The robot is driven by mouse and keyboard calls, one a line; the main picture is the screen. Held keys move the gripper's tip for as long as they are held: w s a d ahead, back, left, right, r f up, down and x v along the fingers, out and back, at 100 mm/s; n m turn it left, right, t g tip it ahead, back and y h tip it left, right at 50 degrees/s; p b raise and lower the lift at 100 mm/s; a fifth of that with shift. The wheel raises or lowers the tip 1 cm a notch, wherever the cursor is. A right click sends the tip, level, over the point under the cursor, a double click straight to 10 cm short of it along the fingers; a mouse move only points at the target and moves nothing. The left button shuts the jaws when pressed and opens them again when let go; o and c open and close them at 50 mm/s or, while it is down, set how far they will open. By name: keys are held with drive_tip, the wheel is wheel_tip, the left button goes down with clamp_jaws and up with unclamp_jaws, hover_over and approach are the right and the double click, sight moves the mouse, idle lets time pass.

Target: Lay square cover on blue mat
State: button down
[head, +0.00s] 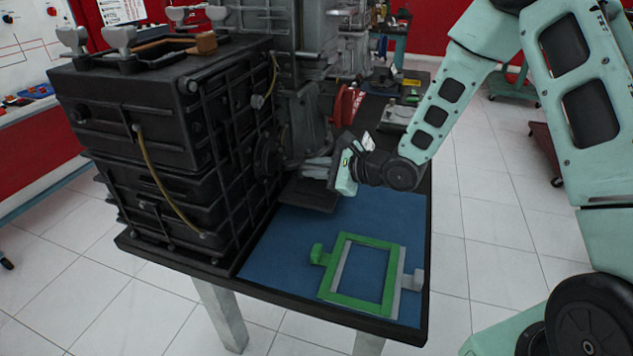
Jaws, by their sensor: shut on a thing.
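The blue mat (283,262) covers the right part of the dark workbench top. A green square frame (346,299) with a block-like tab lies on it, overlapping a similar grey frame (403,263) with a tab at the right. My gripper (319,168) is above the mat's back edge beside the engine, pointing left, its jaws shut. A dark flat square plate (308,196) shows just below the fingers; it looks like the square cover in my grip. The contact is too small to see, and I cannot tell whether the plate touches the mat or engine.
A large black engine block (160,140) fills the bench's left side, close to my gripper. A red round part (346,104) and other machine parts stand behind it. The mat is bare left of the frames. Open tiled floor (500,215) lies right of the bench.

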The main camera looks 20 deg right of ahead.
wheel_tip(320, 180, down, 3)
drive_tip(key=shift+r, duration=0.1)
drive_tip(key=c, duration=1.4)
unclamp_jaws()
